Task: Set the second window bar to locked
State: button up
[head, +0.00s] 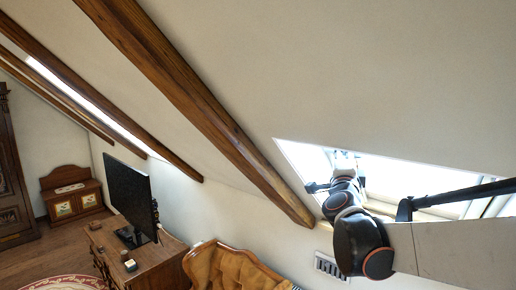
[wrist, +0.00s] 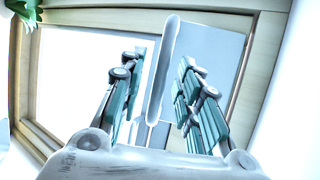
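A skylight window (head: 420,180) sits in the sloped ceiling at the right of the head view. My gripper (head: 343,158) reaches up into its bright opening, small and washed out there. In the wrist view a pale, rounded window bar (wrist: 163,75) runs lengthwise up the middle, in front of the glass. My gripper (wrist: 158,64) is open, with one teal-padded finger on each side of the bar. Gaps show between bar and fingers; contact is not visible.
The wooden window frame (wrist: 245,70) surrounds the glass, and a green leafy thing (wrist: 24,8) shows at the upper left. A ceiling beam (head: 205,105) slopes down left of the window. A tufted armchair (head: 235,270), a desk (head: 140,260) and a monitor (head: 130,195) stand below.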

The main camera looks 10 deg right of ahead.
jog(key=shift+x, duration=0.95)
grip_shut()
jog(key=shift+d+f, duration=0.1)
